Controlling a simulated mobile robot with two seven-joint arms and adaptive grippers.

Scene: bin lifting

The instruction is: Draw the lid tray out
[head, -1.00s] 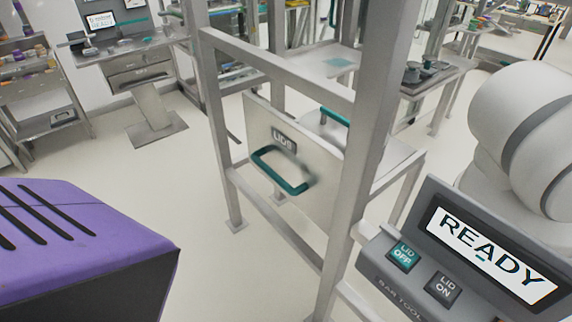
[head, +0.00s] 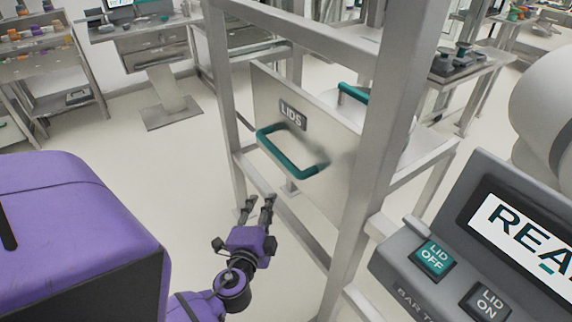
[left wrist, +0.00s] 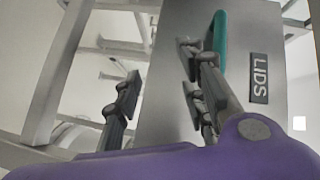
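The lid tray's front panel (head: 300,145) is grey, with a LIDS label and a teal bar handle (head: 291,158). It sits in a grey metal frame. My left gripper (head: 257,205) is open and empty, below and a little left of the handle, with its fingers pointing up toward the frame. In the left wrist view the two fingers (left wrist: 160,65) are spread apart. The handle (left wrist: 220,42) shows there beside the right-hand finger, not between the fingers. I cannot tell the exact gap. My right gripper is in neither view.
A frame post (head: 375,170) stands right of the panel, and a lower rail runs behind my gripper. A console (head: 470,235) with LID OFF and LID ON buttons stands at the right. A second teal handle (head: 352,91) lies behind the panel.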

